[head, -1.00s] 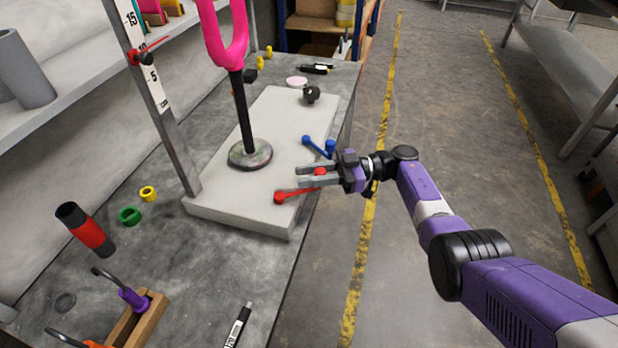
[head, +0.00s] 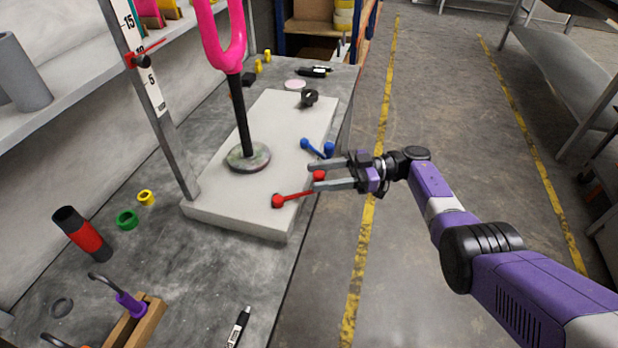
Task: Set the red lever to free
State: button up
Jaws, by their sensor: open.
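The red lever (head: 297,196) is on the near right part of the pale grey base block (head: 230,218). Its round pivot end is at the left, and its red knob (head: 319,175) is at the right, by the block's right edge. My gripper (head: 312,176) is open, with its two grey fingers pointing left. The red knob shows between the fingertips; I cannot tell whether they touch it. No label for the lever's positions can be read.
A blue lever (head: 314,149) sits just behind the red one, close to my upper finger. A pink fork on a black post (head: 241,115) stands on the block. A black knob (head: 309,97) is farther back.

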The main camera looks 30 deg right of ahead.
jog(key=shift+v, duration=2)
